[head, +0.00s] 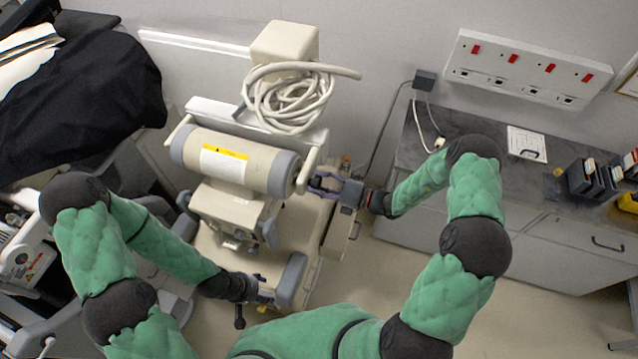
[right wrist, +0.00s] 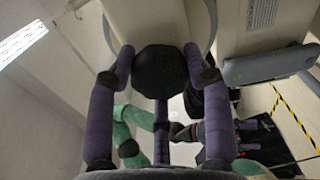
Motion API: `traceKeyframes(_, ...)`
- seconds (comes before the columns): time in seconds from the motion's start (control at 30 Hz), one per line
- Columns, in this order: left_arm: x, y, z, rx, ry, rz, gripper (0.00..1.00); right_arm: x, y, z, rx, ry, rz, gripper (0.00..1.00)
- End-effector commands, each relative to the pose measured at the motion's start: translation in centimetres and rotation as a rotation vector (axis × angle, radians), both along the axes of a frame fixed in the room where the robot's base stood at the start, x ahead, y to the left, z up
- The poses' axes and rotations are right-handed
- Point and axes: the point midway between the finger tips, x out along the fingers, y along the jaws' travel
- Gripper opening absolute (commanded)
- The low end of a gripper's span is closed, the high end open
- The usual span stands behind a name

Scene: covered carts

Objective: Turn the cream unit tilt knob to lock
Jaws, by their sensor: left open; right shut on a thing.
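The cream unit (head: 235,160) is a cylinder with grey end caps on a cream wheeled base, with a yellow-striped label. In the right wrist view the black, many-sided tilt knob (right wrist: 160,74) sits between the purple fingers of my right gripper (right wrist: 158,82), which are closed around it. In the head view my right gripper (head: 318,183) is at the cylinder's right end, and the knob is hidden there. I cannot read any lock mark. My left gripper (head: 262,290) is open, low by the base's front, near a grey part of the unit.
Coiled cream cable (head: 285,100) hangs at the unit's back. A black cloth (head: 80,100) covers a cart at the left. A grey counter (head: 480,185) stands at the right, with a socket panel (head: 528,68) on the wall above. Some floor is clear at the lower right.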

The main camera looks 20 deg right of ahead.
Motion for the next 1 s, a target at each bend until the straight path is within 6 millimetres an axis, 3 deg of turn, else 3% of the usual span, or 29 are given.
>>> traceKeyframes(0.33,0.0,0.0,0.0,0.000,0.000,0.000,0.61,-0.2,0.1,-0.2,0.002,0.009,0.001,0.18)
traceKeyframes(0.37,0.0,0.0,0.0,0.000,0.000,0.000,0.61,-0.2,0.1,-0.2,0.002,0.009,0.001,0.59)
traceKeyframes(0.4,0.0,0.0,0.0,0.000,0.000,0.000,0.61,-0.2,0.1,-0.2,0.002,0.009,0.001,0.70)
traceKeyframes(0.43,0.0,0.0,0.0,0.000,0.000,0.000,0.61,-0.1,0.1,-0.2,0.002,0.009,0.001,0.75)
traceKeyframes(0.77,0.0,0.0,0.0,0.000,0.000,0.000,0.61,-0.1,0.0,-0.1,0.001,0.004,0.000,0.75)
traceKeyframes(1.0,0.0,0.0,0.0,0.000,0.000,0.000,0.61,-1.3,-2.1,-0.1,0.001,0.004,-0.005,0.75)
